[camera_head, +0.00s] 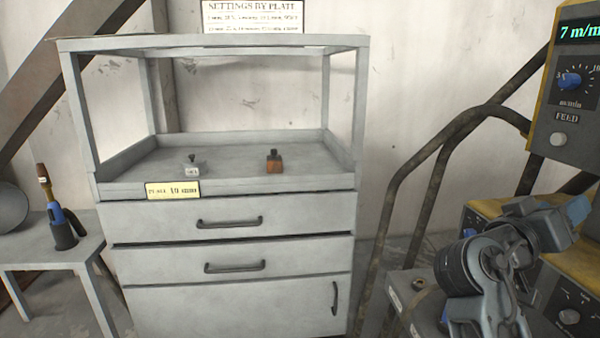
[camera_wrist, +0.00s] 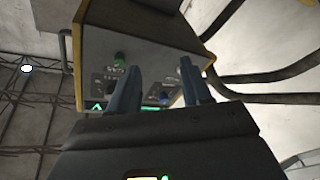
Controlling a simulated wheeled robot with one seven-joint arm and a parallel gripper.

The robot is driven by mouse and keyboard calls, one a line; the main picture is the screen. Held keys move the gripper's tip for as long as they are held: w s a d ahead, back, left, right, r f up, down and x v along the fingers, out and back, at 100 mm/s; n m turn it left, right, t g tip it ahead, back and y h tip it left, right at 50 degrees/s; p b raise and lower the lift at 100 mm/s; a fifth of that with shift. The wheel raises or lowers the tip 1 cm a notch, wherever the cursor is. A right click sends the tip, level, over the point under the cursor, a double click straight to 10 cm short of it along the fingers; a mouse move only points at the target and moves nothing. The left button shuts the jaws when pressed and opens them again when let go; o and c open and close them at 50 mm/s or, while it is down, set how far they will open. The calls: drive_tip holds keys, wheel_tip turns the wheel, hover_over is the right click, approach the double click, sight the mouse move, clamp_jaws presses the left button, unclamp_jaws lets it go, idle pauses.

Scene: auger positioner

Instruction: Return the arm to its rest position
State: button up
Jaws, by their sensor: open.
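My arm is folded at the lower right in the head view, with my gripper (camera_head: 576,212) in front of the yellow-edged machine. In the wrist view my gripper (camera_wrist: 158,88) points up at a yellow-edged control box (camera_wrist: 150,40). Its two blue-grey fingers are apart with nothing between them. The control box (camera_head: 570,90) also shows in the head view, with a green display, a blue knob and a FEED label.
A grey cabinet (camera_head: 230,265) with drawers holds two small items (camera_head: 192,166) (camera_head: 274,162) on its open shelf. A small table (camera_head: 45,255) with a blue torch-like tool (camera_head: 60,228) stands left. Dark cables (camera_head: 425,150) hang beside the machine.

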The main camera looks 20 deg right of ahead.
drive_tip(key=a+f+n+t+y, duration=0.45)
drive_tip(key=f+n+t, duration=0.3)
drive_tip(key=f, duration=0.35)
drive_tip(key=s+a+f+n+t+y, duration=0.3)
drive_tip(key=s+a+f+y, duration=0.35)
drive_tip(key=a, duration=0.35)
drive_tip(key=s+a+f+n+t+y, duration=0.3)
drive_tip(key=s+a+f+y, duration=0.3)
drive_tip(key=a, duration=0.4)
drive_tip(key=s+a+r+m+y, duration=0.1)
drive_tip(key=s+a+r, duration=0.15)
drive_tip(key=s, duration=0.45)
drive_tip(key=s+a+r+m+y, duration=0.1)
drive_tip(key=s+a+m+y, duration=0.1)
drive_tip(key=s+a, duration=0.35)
wheel_tip(320, 180, up, 23)
drive_tip(key=s+d+p, duration=0.1)
drive_tip(key=p, duration=2.1)
drive_tip(key=shift+s+d+p, duration=0.3)
drive_tip(key=shift+s+d, duration=0.05)
drive_tip(key=shift+d, duration=0.05)
